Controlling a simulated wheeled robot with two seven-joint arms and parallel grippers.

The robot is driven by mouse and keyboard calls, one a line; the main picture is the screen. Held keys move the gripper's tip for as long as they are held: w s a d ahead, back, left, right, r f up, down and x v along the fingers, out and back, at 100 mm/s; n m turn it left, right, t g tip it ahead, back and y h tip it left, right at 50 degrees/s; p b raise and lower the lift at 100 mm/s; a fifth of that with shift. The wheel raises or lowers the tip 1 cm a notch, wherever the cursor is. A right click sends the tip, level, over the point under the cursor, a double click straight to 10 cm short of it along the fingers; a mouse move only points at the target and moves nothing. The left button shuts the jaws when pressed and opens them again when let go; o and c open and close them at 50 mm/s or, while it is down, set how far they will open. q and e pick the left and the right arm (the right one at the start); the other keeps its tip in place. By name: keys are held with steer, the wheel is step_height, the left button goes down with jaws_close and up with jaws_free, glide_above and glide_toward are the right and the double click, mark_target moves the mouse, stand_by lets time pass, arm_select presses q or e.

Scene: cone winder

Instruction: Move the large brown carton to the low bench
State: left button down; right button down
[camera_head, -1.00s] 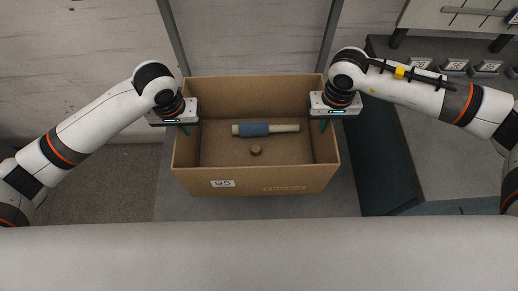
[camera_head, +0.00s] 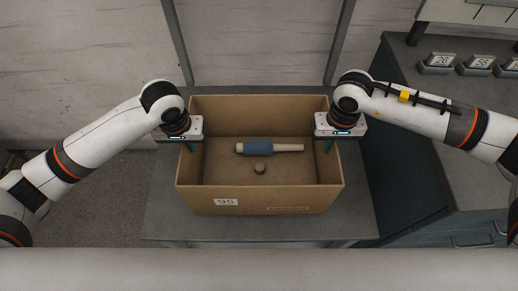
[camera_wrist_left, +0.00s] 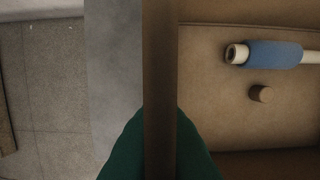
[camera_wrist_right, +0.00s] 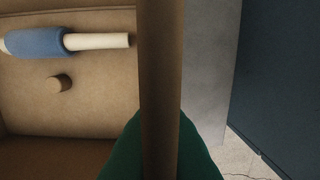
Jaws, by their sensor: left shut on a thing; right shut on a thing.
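The large brown carton (camera_head: 225,199) is open at the top and appears level, over a grey bench (camera_head: 160,215). I cannot tell whether its base touches the bench top. My left gripper (camera_head: 188,146) is shut on the carton's left wall, which runs between green fingers in the left wrist view (camera_wrist_left: 160,90). My right gripper (camera_head: 329,146) is shut on the right wall, also between green fingers in the right wrist view (camera_wrist_right: 160,80). Inside lie a pale tube with a blue wrap (camera_head: 258,148) and a small brown cylinder (camera_head: 260,169).
A dark cabinet or counter (camera_head: 420,170) stands close to the right of the bench, with numbered blocks (camera_head: 437,62) on top. A pale panelled wall with dark posts (camera_head: 177,45) is behind the carton. Open floor (camera_head: 105,205) lies to the left.

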arm_select(q)
steer(key=shift+f, duration=0.15)
arm_select(e)
steer(key=shift+d+f, duration=0.1)
steer(key=shift+f, duration=0.05)
